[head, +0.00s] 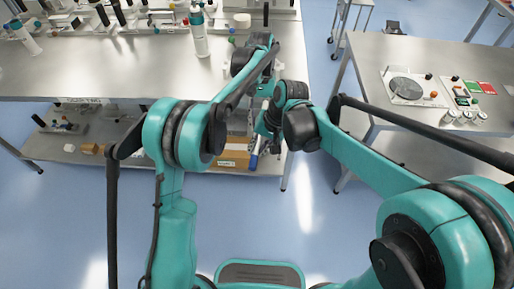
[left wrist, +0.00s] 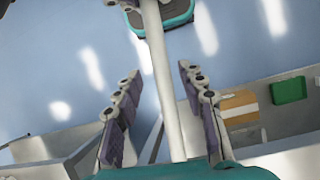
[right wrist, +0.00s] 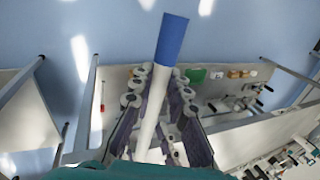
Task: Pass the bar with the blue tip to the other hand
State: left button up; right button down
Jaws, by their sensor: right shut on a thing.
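The bar is white with a blue tip (right wrist: 172,38). My right gripper (right wrist: 158,92) is shut on the bar's white part (right wrist: 150,128), and the blue tip sticks out beyond its fingers. In the head view the blue tip (head: 254,161) shows small below the right gripper (head: 268,142). In the left wrist view the white bar (left wrist: 163,70) runs lengthwise through the picture, between the spread fingers of my left gripper (left wrist: 158,74). Gaps show on both sides of it there. The left gripper is open; my arms mostly hide it in the head view.
A metal bench (head: 110,75) with a white bottle (head: 198,32) and several tools stands at the back left. A cardboard box (head: 234,160) lies on its lower shelf. A second table (head: 380,55) with instruments stands at right. Blue floor lies open between them.

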pick_arm(q)
jog(key=v, duration=1.1)
jog(key=s+a+r+t, duration=0.3)
jog(key=s+a+r, duration=0.1)
jog(key=a, duration=0.1)
jog(key=s+a+f+t, duration=0.3)
jog(key=s, duration=0.4)
jog(key=s+a+f+n+t, duration=0.1)
jog(key=s+a+f+t, duration=0.2)
jog(key=s, duration=0.4)
jog(key=s+a+f+t, duration=0.2)
jog(key=s+a+f, duration=0.2)
jog(key=s, duration=0.3)
jog(key=shift+f+t, duration=0.35)
jog(key=shift+t, duration=0.05)
jog(key=shift+s, duration=0.1)
